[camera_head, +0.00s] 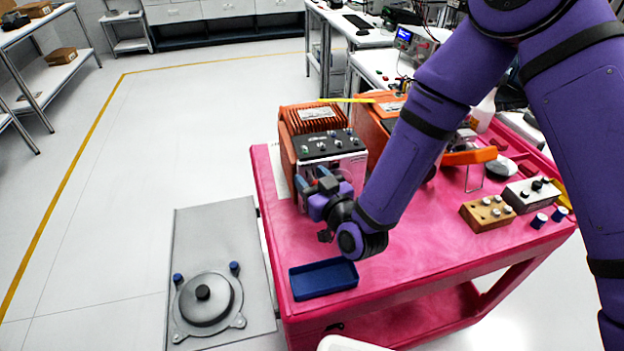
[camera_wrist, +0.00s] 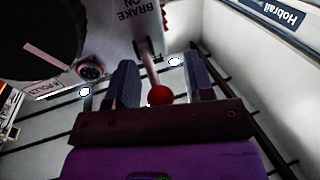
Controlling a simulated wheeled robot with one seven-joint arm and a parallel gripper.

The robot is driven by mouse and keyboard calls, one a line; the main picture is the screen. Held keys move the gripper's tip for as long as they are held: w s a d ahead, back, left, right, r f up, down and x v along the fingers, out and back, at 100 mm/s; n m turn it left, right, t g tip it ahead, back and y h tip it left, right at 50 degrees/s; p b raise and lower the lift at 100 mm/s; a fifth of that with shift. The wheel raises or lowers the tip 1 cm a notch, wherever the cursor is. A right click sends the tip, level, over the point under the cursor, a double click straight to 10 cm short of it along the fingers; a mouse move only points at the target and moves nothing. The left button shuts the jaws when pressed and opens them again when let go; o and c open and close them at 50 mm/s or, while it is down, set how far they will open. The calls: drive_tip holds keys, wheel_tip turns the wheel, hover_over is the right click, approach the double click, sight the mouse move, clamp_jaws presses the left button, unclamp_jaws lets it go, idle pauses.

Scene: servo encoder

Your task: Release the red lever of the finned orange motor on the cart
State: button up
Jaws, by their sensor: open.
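The finned orange motor (camera_head: 313,119) stands at the back left of the pink cart (camera_head: 420,250), with a pale front face. In the wrist view, its pale panel (camera_wrist: 120,25) carries the words "BRAKE ON". The red lever (camera_wrist: 160,95) shows there as a thin stem ending in a red ball. My gripper (camera_head: 315,183) is at the motor's front face and hides part of it. In the wrist view my gripper (camera_wrist: 162,82) is open, one finger on each side of the lever, with visible gaps between the fingers and the ball.
A second orange unit (camera_head: 367,128) with a yellow lever (camera_head: 346,100) stands right of the motor, partly behind my arm. A blue tray (camera_head: 323,288) lies at the cart's front left. A tan block (camera_head: 487,213) and a white box (camera_head: 531,195) stand at the right.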

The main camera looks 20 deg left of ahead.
drive_tip(key=c, duration=0.8)
drive_tip(key=shift+r, duration=0.1)
drive_tip(key=shift+a+r+m+g+h, duration=0.2)
drive_tip(key=shift+r+m+g+h, duration=0.1)
drive_tip(key=shift+g+h, duration=0.55)
